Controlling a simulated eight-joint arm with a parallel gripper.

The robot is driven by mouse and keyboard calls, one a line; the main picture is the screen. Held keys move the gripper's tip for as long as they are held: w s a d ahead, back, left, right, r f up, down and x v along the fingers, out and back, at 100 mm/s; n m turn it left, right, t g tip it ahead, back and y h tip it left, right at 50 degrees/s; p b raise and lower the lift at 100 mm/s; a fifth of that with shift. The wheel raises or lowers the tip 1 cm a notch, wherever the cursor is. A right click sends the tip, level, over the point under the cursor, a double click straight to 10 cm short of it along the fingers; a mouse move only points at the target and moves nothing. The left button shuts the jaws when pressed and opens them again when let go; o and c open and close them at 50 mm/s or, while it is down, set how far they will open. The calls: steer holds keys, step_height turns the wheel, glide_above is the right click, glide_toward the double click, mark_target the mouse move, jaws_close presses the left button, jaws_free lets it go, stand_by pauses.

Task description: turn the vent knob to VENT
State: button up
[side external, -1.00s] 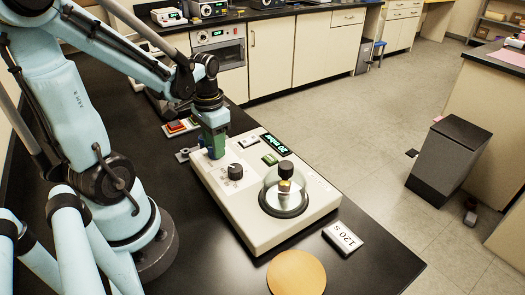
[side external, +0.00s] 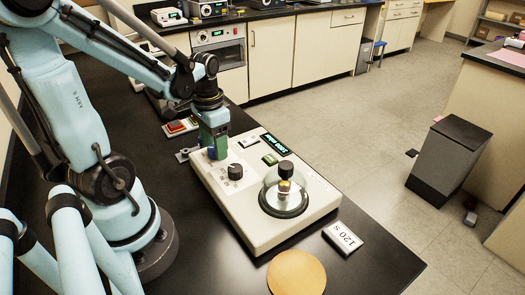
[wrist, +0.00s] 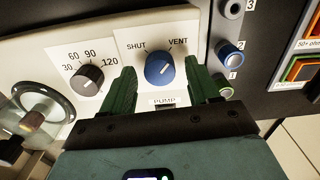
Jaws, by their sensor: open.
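The blue vent knob (wrist: 159,69) shows in the wrist view on a white panel between the printed words SHUT and VENT. Its white pointer mark tilts up and right, toward VENT. My gripper (wrist: 162,76) is open, with one green finger on each side of the knob and visible gaps to it. In the side external view my gripper (side external: 214,147) reaches down to the far left end of the cream profiler (side external: 235,205) and hides the vent knob there. The profiler's display (side external: 277,144) is lit with green text too small to read surely.
A dark knob (wrist: 89,78) with a 30 to 120 scale sits beside the vent knob. A PUMP label (wrist: 164,101) lies below it. A clear dome (side external: 285,188) covers the profiler's stage. A 120 s block (side external: 342,238) and a tan disc (side external: 297,272) lie nearby.

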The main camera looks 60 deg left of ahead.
step_height(320, 180, up, 12)
stand_by(0.7)
